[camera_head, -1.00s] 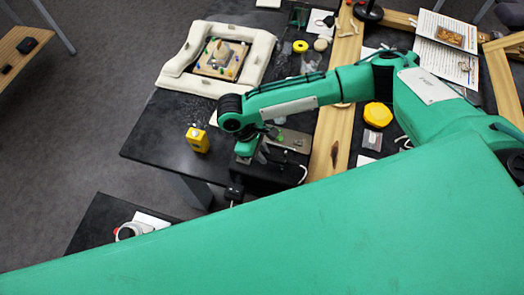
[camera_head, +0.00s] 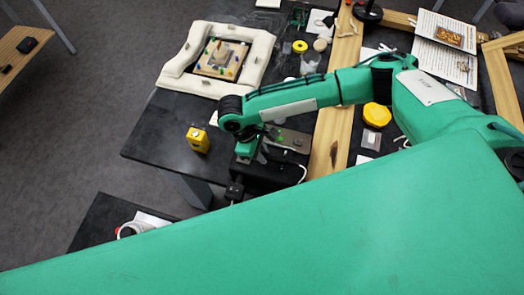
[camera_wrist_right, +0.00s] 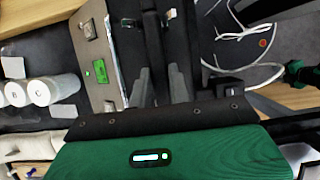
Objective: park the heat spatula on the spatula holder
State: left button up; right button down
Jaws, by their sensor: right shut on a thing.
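My right gripper (camera_head: 254,157) is beside the grey-topped control unit (camera_head: 291,139) near the table's front edge. In the right wrist view its two dark fingers (camera_wrist_right: 168,22) reach up past the unit's panel, close together. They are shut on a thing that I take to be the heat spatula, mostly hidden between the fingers. A small dark block (camera_head: 235,191) sits low by the table edge; it may be the spatula holder, but I cannot tell for sure. My left gripper is not in view.
A yellow block (camera_head: 197,139) stands left of the gripper on the dark table (camera_head: 160,130). White cables (camera_wrist_right: 262,72) loop to the right in the wrist view. Wooden bars lie right.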

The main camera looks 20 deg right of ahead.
jog(key=c, duration=1.6)
grip_release()
jog(key=shift+r+p, duration=0.1)
jog(key=shift+p, duration=0.35)
jog(key=o, duration=0.5)
